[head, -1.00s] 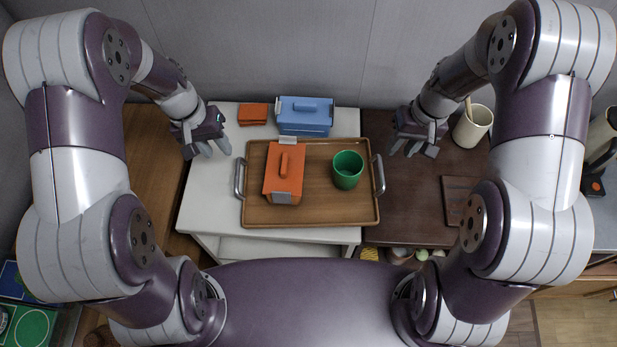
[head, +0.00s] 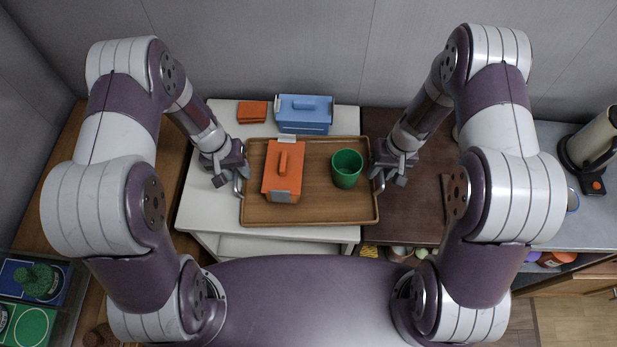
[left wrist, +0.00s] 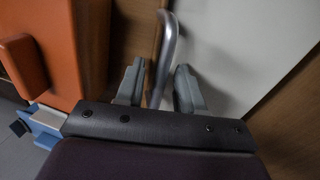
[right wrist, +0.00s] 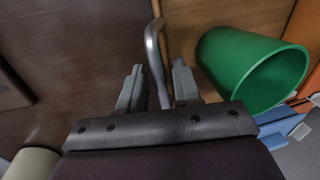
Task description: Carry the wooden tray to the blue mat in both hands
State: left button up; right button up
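The wooden tray (head: 320,210) lies on the white surface and reaches over the dark wooden top, with a metal handle at each end. It holds an orange box (head: 283,185) with a handle and a green cup (head: 346,170). My left gripper (head: 228,178) is at the left handle; in the left wrist view its open fingers (left wrist: 158,88) stand either side of that handle (left wrist: 168,40). My right gripper (head: 388,180) is at the right handle; in the right wrist view its open fingers (right wrist: 158,88) straddle that handle (right wrist: 153,45). No blue mat is clearly identifiable.
A blue box (head: 305,115) and a small orange block (head: 252,112) stand behind the tray. A kettle (head: 593,140) stands on the grey counter at right. At lower left are a blue patch (head: 60,290) with a green plant-like thing and a green panel (head: 32,328).

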pick_arm(q)
grip_shut()
pick_arm(e)
grip_shut()
